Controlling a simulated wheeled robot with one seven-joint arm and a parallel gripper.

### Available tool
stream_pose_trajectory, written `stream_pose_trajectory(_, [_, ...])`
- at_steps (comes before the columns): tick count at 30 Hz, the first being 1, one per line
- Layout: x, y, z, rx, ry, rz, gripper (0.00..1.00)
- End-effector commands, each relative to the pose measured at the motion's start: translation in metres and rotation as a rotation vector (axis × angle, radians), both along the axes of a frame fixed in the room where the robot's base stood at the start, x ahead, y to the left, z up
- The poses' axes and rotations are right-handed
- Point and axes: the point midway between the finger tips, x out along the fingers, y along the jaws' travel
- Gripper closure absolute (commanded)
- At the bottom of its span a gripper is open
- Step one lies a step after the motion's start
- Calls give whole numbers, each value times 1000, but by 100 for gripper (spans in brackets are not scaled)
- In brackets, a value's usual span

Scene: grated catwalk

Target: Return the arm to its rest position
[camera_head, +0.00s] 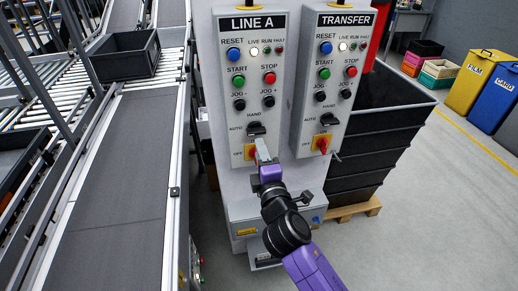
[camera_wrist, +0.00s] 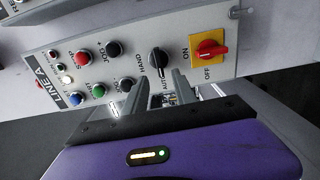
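My arm reaches up from the lower right in the head view, and my gripper (camera_head: 262,152) is in front of the lower part of the LINE A panel (camera_head: 240,128). In the wrist view my gripper (camera_wrist: 157,92) has its two fingers apart, with nothing seen held between them. The red switch handle (camera_wrist: 212,50) on its yellow plate (camera_wrist: 207,39) is beyond the right finger, apart from it; the handle lines up with the ON label. The black HAND/AUTO selector (camera_wrist: 158,60) is just beyond the fingers. In the head view my gripper partly hides the red handle.
The TRANSFER panel (camera_head: 330,80) is beside LINE A, with its own red switch (camera_head: 322,145). Stacked dark crates (camera_head: 372,150) stand right of the column. Conveyors (camera_head: 125,190) and a black tote (camera_head: 123,60) are at left. A grey box (camera_head: 245,214) juts out below. Open floor lies right.

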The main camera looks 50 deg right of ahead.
Motion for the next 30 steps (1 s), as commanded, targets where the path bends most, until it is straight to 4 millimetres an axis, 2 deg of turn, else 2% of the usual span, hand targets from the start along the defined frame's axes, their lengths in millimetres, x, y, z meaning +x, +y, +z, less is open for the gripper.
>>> stream_pose_trajectory(19, [2, 3, 3, 36, -38, 17, 67])
stream_pose_trajectory(23, [7, 25, 25, 187, -190, 119, 67])
stream_pose_trajectory(30, [-37, 85, 10, 536, -339, 314, 67])
